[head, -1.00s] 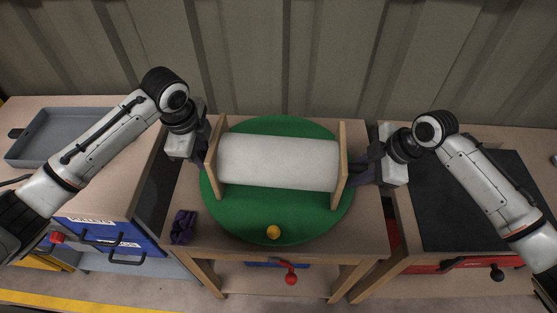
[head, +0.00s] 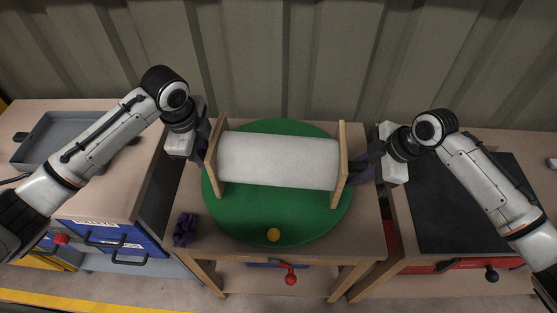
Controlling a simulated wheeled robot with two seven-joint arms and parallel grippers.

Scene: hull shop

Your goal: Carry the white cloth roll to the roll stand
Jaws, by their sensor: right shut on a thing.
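The white cloth roll (head: 279,161) lies level between two upright wooden end boards (head: 340,166), over a green round disc (head: 262,220). I cannot tell whether the boards clear the disc. My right gripper (head: 362,168) is at the outer face of the right board, shut on the right end of the roll. My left gripper (head: 202,156) is at the outer face of the left board; its fingertips are mostly hidden, so its grip is unclear. No separate roll stand can be picked out.
A grey tray (head: 62,140) is on the left bench, a black mat (head: 450,220) on the right one. A corrugated wall (head: 300,60) closes the back.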

